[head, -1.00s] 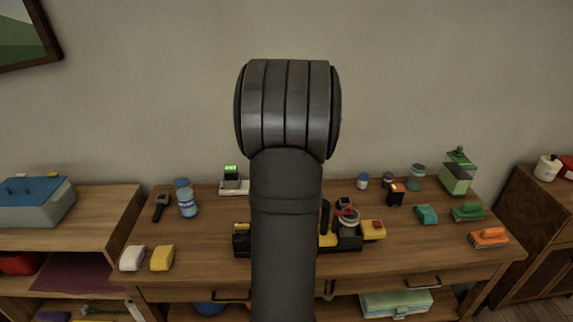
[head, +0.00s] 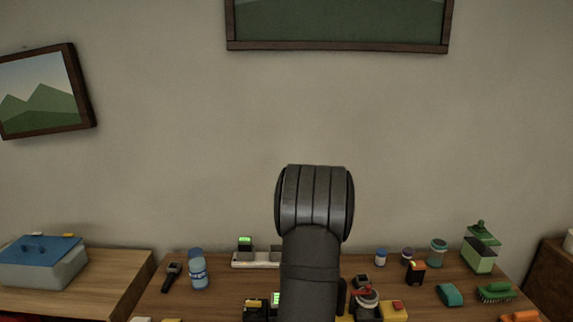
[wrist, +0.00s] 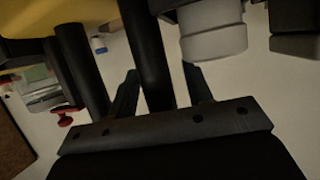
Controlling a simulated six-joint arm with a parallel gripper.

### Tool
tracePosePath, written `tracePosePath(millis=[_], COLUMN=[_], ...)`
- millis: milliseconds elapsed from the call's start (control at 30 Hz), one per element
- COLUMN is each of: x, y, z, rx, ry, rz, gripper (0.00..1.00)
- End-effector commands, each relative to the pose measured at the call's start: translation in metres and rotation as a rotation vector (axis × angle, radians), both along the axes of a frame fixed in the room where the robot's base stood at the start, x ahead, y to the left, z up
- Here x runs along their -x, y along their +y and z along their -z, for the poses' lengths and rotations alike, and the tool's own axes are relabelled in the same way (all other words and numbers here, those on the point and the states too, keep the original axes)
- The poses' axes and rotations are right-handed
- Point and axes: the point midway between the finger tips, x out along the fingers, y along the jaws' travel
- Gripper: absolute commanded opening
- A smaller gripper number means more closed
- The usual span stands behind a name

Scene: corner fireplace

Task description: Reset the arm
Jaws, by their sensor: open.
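My arm (head: 312,265) rises in the middle of the head view, its rounded dark joint (head: 315,200) in front of the wall. The head view does not show my gripper; the arm covers the middle of the bench. In the wrist view my gripper (wrist: 161,70) shows as two dark fingers, spread apart beyond a bolted dark bar. A black post (wrist: 146,50) shows between them in the picture; I cannot tell whether it is within the jaws or touching. I see nothing clearly held.
The wooden bench (head: 225,285) carries a yellow-and-black item (head: 394,310), blue bottles (head: 198,272), a black-and-orange box (head: 415,271), a teal block (head: 450,295) and a green brush (head: 495,292). A blue-lidded box (head: 42,262) stands left. The wall above is clear below the pictures.

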Motion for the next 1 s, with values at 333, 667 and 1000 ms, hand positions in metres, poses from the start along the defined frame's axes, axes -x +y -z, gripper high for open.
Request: tracePosePath(millis=[333,667,1000], x=[0.0,0.01,0.062], y=[0.0,0.002,0.012], z=[0.0,0.003,-0.02], rx=[0.0,0.0,0.0], ry=[0.001,0.001,-0.001], rz=[0.0,0.0,0.0], gripper=[0.46,0.46,0.46])
